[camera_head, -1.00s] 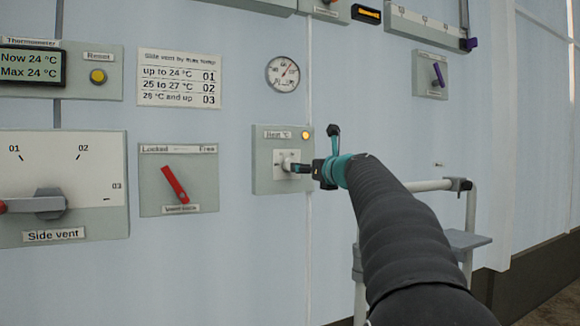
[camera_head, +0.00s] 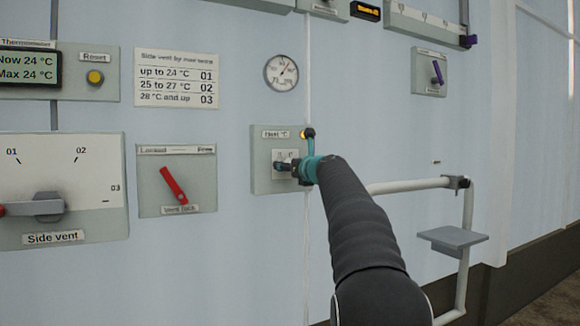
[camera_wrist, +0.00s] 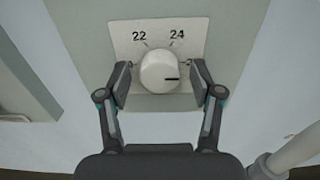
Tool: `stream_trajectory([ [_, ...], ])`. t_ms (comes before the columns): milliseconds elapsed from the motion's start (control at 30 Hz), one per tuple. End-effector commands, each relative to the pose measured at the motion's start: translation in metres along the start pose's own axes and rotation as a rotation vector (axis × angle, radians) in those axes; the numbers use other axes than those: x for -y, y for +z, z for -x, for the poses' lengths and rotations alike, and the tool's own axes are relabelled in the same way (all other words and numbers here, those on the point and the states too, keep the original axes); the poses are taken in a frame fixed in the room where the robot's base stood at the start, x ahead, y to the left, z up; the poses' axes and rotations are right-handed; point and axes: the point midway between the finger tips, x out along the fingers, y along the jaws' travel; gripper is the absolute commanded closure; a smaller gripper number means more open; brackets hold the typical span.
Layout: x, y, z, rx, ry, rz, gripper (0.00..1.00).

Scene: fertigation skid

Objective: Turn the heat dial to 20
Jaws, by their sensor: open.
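The heat dial (camera_wrist: 160,71) is a round white knob on a pale scale plate (camera_wrist: 190,31) in the wrist view. The numbers 22 and 24 show above it. Its dark mark points right, below the 24; any number there is hidden or not readable. My gripper (camera_wrist: 161,76) is open, with one finger on each side of the knob. I cannot tell whether the fingertips touch it. In the head view my gripper (camera_head: 288,166) is at the grey Heat °C box (camera_head: 262,185) and covers much of the dial.
An amber lamp (camera_head: 303,134) is on the heat box. The red-handled vent lock (camera_head: 173,185) and Side vent panel (camera_head: 90,180) are to the left, a round gauge (camera_head: 281,73) above. A white pipe rail (camera_head: 410,185) with a grey shelf (camera_head: 452,240) stands to the right.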

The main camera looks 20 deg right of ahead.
Motion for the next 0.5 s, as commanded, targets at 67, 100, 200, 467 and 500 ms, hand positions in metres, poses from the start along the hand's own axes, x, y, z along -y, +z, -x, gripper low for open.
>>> stream_trajectory([
  [67, 0.0001, -0.0001, 0.0001, 0.0, 0.0, 0.0, 0.39],
  [100, 0.0001, -0.0001, 0.0001, 0.0, 0.0, 0.0, 0.49],
  [200, 0.0001, -0.0001, 0.0002, 0.0, 0.0, 0.0, 0.74],
  [467, 0.0003, -0.0002, 0.0002, 0.0, 0.0, 0.005, 0.95],
  [500, 0.0003, -0.0002, 0.0002, 0.0, 0.0, 0.009, 0.95],
])
